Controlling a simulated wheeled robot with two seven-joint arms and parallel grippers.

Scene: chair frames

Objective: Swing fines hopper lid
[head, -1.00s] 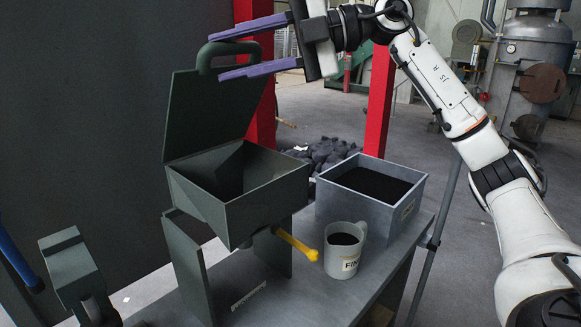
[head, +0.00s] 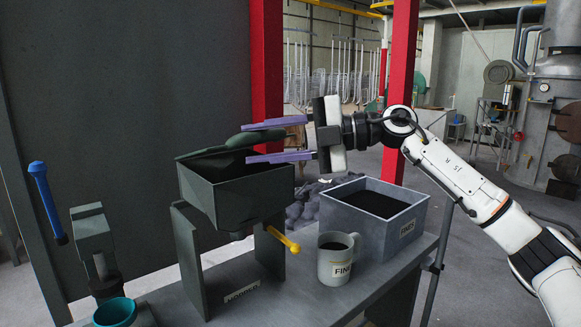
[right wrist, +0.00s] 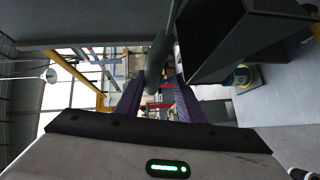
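The dark green hopper (head: 240,198) stands on its support on the bench in the head view. The lid's rounded handle (head: 257,137) lies between the purple fingers of my right gripper (head: 246,143). The fingers are spread apart, one above and one below the handle; contact cannot be told. The handle also shows between the fingers in the right wrist view (right wrist: 157,62). My left gripper is not in view.
A grey fines bin (head: 372,228) with dark material stands right of the hopper. A labelled mug (head: 335,262) stands in front of it, near the hopper's yellow lever (head: 284,240). A grey device with a blue handle (head: 46,200) and a teal bowl (head: 115,313) are at left.

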